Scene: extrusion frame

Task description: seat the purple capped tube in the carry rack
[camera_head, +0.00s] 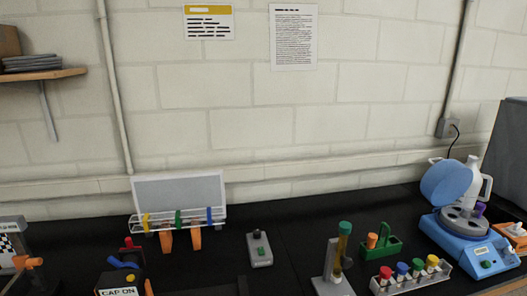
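The purple capped tube (479,209) shows only as a small purple cap at the right, in the grey rotor (458,221) of a blue centrifuge (466,244); its body is hidden. The centrifuge's round blue lid (446,183) stands open. A small green rack with an arched handle (394,251), which looks like the carry rack, stands on the bench left of the centrifuge. An orange-topped item (372,240) is at its left end. I cannot make out its free holes. My gripper is not in view.
A pale rack with several coloured caps (416,279) stands in front of the green rack. A grey stand with a green-capped tube (335,267) is at its left. A grey box (259,250) sits mid-bench. A white bottle (473,172) stands behind the centrifuge. Black bench is bare around the box.

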